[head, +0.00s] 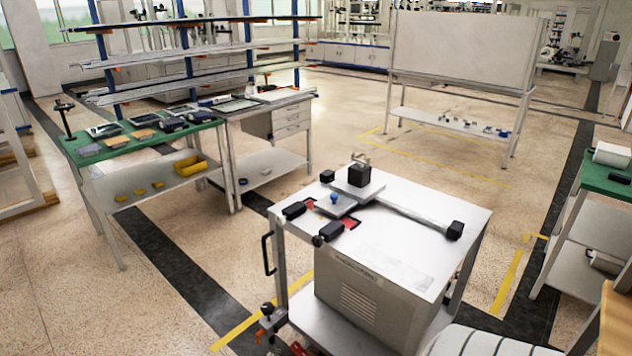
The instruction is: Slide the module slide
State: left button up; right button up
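A metal cart (420,252) stands in the lower middle of the head view. On its top a long grey rail (412,215) runs from a black block (360,181) to a black end piece (455,230) near the right edge. A metal bracket (361,160) stands on the block. I cannot tell for sure which of these parts is the module slide. Neither of my grippers is in view.
Black clamps with red parts (330,231) sit along the cart's front left edge. A green-topped bench (90,150) stands left, a grey drawer bench (262,104) beside it. Another green-topped table (596,185) stands right. The floor (440,150) behind the cart is open.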

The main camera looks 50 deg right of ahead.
aim_at(358, 184)
jog(key=i+z, duration=0.4)
jog(key=i+j+z, duration=0.25)
jog(key=i+z, duration=0.2)
